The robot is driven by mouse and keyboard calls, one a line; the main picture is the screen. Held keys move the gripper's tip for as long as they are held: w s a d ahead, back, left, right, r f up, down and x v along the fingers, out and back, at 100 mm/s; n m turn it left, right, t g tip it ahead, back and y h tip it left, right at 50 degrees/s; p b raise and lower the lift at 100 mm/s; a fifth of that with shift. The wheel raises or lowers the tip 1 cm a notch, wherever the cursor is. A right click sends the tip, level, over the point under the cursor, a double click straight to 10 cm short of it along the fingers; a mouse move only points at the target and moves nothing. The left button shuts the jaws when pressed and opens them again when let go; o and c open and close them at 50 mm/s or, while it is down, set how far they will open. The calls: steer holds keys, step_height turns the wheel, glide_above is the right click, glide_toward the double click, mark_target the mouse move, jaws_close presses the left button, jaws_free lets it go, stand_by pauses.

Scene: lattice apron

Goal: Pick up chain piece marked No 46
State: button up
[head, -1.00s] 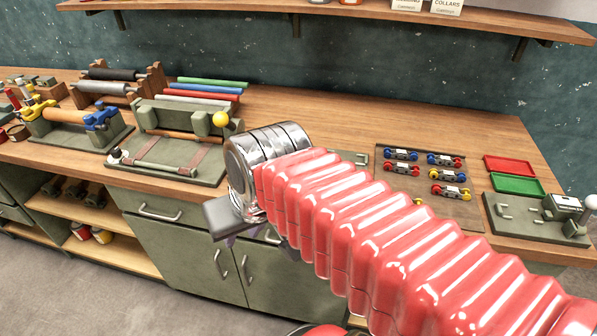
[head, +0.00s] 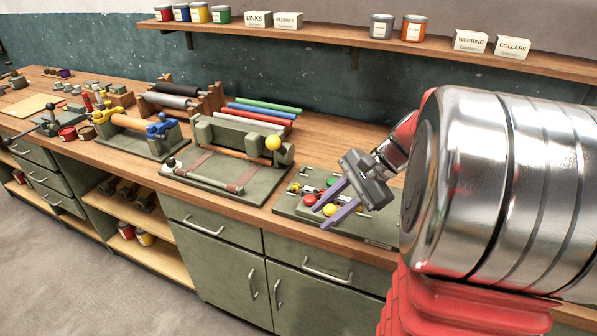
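My gripper (head: 308,229) has a grey body and two purple fingers. The fingers are spread with a gap between them, and I see nothing held. It hangs above and in front of a green fixture plate (head: 290,207) on the bench. On that plate are a red ball (head: 310,199), a yellow ball (head: 330,210) and small metal and green parts, partly covered by the fingers. The chain pieces on the dark board do not show now; my arm covers that side of the bench. No mark No 46 is readable.
Left of the gripper stands a green fixture with a yellow knob (head: 273,143) and straps. Coloured rods (head: 262,112) lie behind it. A roller stand (head: 150,125) stands further left. A shelf (head: 350,42) with cans and labelled boxes runs above the bench.

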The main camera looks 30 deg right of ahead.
steer(key=d+f+m+t, duration=0.1)
steer(key=d+m+t, duration=0.1)
steer(key=d, duration=0.5)
steer(key=s+d+f+m+t+y, duration=0.1)
steer(key=d+f+m+t, duration=0.1)
steer(key=d+m, duration=0.3)
steer(key=s+d+f+m+t, duration=0.1)
steer(key=d+m+t, duration=0.2)
steer(key=d, duration=0.7)
steer(key=shift+s+f+m+y, duration=0.1)
steer(key=shift+f+m+y, duration=0.15)
steer(key=shift+m, duration=0.35)
steer(key=shift+a, duration=0.1)
glide_toward(344, 202)
steer(key=shift+w+a+f, duration=0.1)
steer(key=shift+w+f, duration=0.4)
steer(key=shift+w, duration=0.25)
steer(key=shift+w+a+f, duration=0.1)
steer(key=shift+w+f, duration=0.35)
steer(key=shift+w, duration=0.35)
steer(key=shift+x, duration=2.6)
steer(key=shift+r, duration=0.1)
steer(key=shift+c, duration=0.4)
